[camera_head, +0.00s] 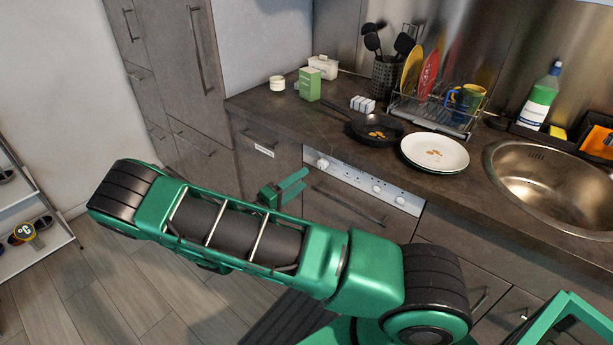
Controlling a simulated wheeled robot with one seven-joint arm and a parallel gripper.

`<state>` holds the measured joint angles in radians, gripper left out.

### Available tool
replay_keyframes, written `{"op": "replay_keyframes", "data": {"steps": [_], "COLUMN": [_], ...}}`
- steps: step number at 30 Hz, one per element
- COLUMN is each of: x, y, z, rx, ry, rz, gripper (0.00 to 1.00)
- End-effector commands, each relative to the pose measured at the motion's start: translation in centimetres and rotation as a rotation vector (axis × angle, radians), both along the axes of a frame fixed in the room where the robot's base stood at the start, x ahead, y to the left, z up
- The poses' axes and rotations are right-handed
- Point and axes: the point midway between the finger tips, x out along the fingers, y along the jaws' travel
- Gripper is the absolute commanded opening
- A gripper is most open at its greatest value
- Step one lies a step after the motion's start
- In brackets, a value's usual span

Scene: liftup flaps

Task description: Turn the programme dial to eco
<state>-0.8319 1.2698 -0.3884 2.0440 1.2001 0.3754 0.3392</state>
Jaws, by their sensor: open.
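A white control panel (366,186) with several small knobs runs along the front below the worktop. A larger white dial (322,163) sits at its left end. I cannot read any marks around it, so its setting is not clear. My gripper (296,184) is in front of the cabinet fronts, a little left of and below the dial in the picture. Its green fingers point right and look open and empty. They appear apart from the dial, though the depth gap is hard to judge. My green arm crosses the lower middle and hides part of the fronts below.
A front with a white label (264,151) is left of the panel. A handle (349,205) lies below the panel. On the worktop stand a pan (377,142), a white plate (434,152), a dish rack (433,116) and a sink (545,185). Floor is free at lower left.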

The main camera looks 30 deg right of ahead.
Motion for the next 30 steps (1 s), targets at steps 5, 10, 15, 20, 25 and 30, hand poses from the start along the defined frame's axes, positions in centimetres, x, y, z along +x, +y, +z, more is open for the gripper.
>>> {"op": "replay_keyframes", "data": {"steps": [5, 10, 15, 20, 25, 30], "x": [-0.4, -0.6, -0.6, -0.6, -0.7, -1.8], "y": [1.7, 2.1, 2.1, 2.1, 1.8, -0.2], "z": [-0.1, -0.1, -0.1, -0.1, 0.0, 1.0], "rx": [0.0, 0.0, 0.0, 0.0, 0.009, 0.089], "ry": [0.0, 0.0, 0.0, 0.0, 0.0, 0.006], "rz": [0.001, -0.001, 0.0, 0.0, -0.01, -0.099], "gripper": [0.47, 0.47, 0.47, 0.47, 0.47, 0.47]}}
